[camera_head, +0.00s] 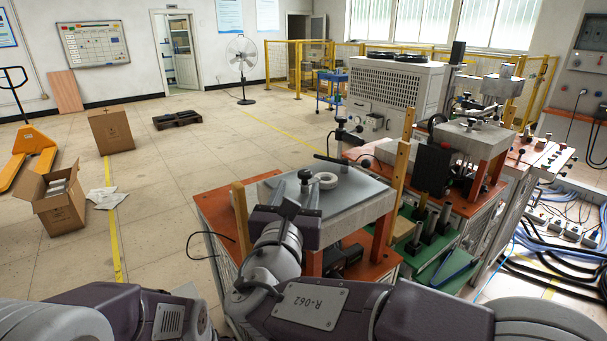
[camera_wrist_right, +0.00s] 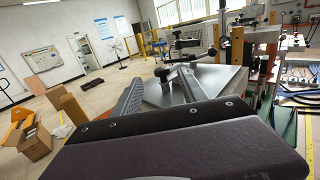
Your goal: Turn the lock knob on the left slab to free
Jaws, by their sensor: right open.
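The left slab (camera_head: 362,194) is a grey metal plate on an orange-topped bench in the head view. A small dark knob (camera_head: 305,176) stands up from it beside a pale ring. In the right wrist view the slab (camera_wrist_right: 215,80) lies ahead, and a dark knob (camera_wrist_right: 162,74) shows between the finger ends. My right gripper (camera_head: 301,201) is open and empty at the slab's near left side; its two spread fingers also show in the wrist view (camera_wrist_right: 160,80). I cannot tell whether they touch the knob. My left gripper is not in view.
Wooden posts (camera_head: 401,155) stand at the slab's right and left. A second bench with machinery (camera_head: 470,135) is at the right, with cables (camera_head: 560,245) on the floor. Cardboard boxes (camera_head: 58,208) lie at left. The floor between is mostly free.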

